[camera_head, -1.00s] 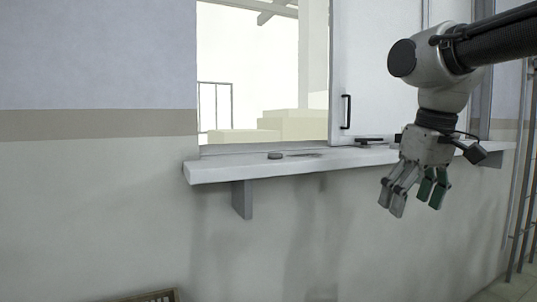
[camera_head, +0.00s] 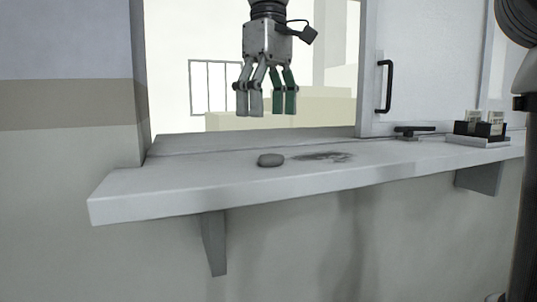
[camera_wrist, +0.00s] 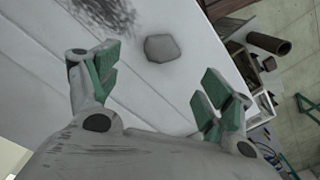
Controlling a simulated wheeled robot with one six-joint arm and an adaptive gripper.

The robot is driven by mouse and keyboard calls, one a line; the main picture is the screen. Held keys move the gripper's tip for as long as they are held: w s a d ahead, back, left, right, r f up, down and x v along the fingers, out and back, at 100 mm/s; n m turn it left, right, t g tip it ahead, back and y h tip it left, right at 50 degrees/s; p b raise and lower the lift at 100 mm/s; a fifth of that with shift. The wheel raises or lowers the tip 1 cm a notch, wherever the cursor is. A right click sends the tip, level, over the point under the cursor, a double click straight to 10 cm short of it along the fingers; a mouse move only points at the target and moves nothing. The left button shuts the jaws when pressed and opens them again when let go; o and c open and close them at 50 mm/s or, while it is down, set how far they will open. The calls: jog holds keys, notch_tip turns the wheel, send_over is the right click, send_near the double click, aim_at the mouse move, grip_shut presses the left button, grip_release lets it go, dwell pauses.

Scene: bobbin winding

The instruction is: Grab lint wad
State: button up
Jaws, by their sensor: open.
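The lint wad (camera_head: 271,160) is a small grey rounded lump lying on the white window ledge (camera_head: 150,194), left of a dark smudge. My gripper (camera_head: 266,113) hangs fingers down above the ledge, in front of the window opening, clear of the wad and open. In the wrist view the wad (camera_wrist: 162,48) lies ahead of the open green-padded fingers (camera_wrist: 157,88), roughly between them and apart from both. Nothing is between the fingers.
A dark smudge (camera_head: 322,156) marks the ledge right of the wad. A flat black object (camera_head: 415,130) and a small holder with cards (camera_head: 480,127) stand farther right, by a door panel with a black handle (camera_head: 384,87). The ledge's left end is bare.

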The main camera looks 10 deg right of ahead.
aim_at(271, 155)
jog(key=shift+f, duration=0.35)
jog(key=f, duration=0.7)
jog(key=shift+s+d, duration=0.2)
jog(key=shift+s, duration=0.05)
jog(key=c, duration=0.8)
